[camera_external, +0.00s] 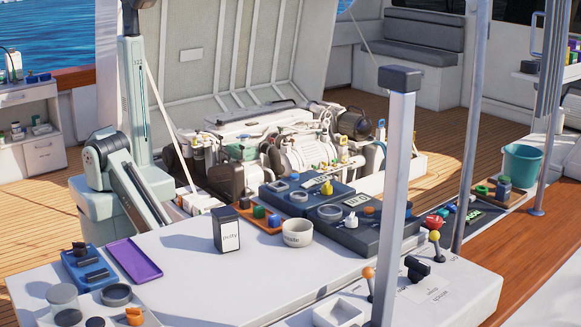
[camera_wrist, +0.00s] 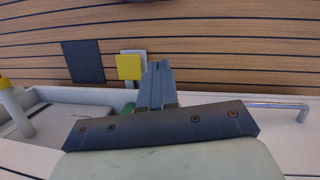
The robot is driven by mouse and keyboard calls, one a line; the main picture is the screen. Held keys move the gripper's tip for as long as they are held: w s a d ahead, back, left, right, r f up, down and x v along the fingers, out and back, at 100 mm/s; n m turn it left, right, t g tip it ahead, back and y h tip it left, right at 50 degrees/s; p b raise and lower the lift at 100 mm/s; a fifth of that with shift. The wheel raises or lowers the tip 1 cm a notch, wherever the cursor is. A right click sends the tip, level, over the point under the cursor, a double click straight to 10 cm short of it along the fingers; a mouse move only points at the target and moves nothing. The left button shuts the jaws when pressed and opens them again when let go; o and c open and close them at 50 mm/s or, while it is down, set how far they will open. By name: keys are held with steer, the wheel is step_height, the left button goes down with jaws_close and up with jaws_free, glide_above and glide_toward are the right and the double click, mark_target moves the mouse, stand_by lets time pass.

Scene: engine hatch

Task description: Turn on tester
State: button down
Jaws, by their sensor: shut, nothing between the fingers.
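No object can be told for certain as the tester in either view. In the wrist view my gripper (camera_wrist: 157,68) shows with its two grey fingers together and nothing between them. A yellow square block (camera_wrist: 129,67) on a pale backing is just left of the fingertips. A flat dark grey panel (camera_wrist: 83,62) is further left. A small green part (camera_wrist: 128,108) is partly hidden behind the gripper mount. In the external view my arm shows at the left, but the fingers cannot be made out.
The engine (camera_external: 300,150) sits under a raised hatch (camera_external: 225,50). The white worktop (camera_external: 190,270) holds a black box (camera_external: 226,230), a purple tray (camera_external: 133,260), a white cup (camera_external: 298,232) and dark cases (camera_external: 350,228). A metal handle (camera_wrist: 285,106) lies right of the gripper.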

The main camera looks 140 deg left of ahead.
steer(key=w+a+f+n+t+y, duration=0.1)
steer(key=w+a+f+t, duration=0.15)
steer(key=a, duration=1.25)
steer(key=w+a+f+n+t+y, duration=0.2)
steer(key=w+a+t, duration=0.15)
steer(key=a, duration=1.15)
steer(key=s+a+r+y, duration=0.1)
steer(key=a+r+y, duration=0.15)
steer(key=a, duration=1.05)
steer(key=w+a+r, duration=0.3)
steer(key=a+r, duration=0.6)
steer(key=r, duration=0.2)
steer(key=w+a+r, duration=0.4)
steer(key=a+r, duration=0.4)
steer(key=r, duration=0.4)
steer(key=w+a+r+m, duration=0.1)
steer(key=w+a+r, duration=0.15)
steer(key=r, duration=1.05)
steer(key=w+a+r+m, duration=0.1)
steer(key=w+r, duration=0.3)
steer(key=r, duration=0.9)
steer(key=w+d+r+m+g+h, duration=0.1)
steer(key=w+d+r, duration=0.1)
steer(key=d+r, duration=1.1)
steer(key=w+d+r+m+g+h, duration=0.1)
steer(key=w+d+r+g, duration=0.1)
steer(key=d+r, duration=1.1)
steer(key=shift+w+d+r+m, duration=0.35)
steer(key=shift+w+d, duration=0.35)
steer(key=shift+d, duration=0.3)
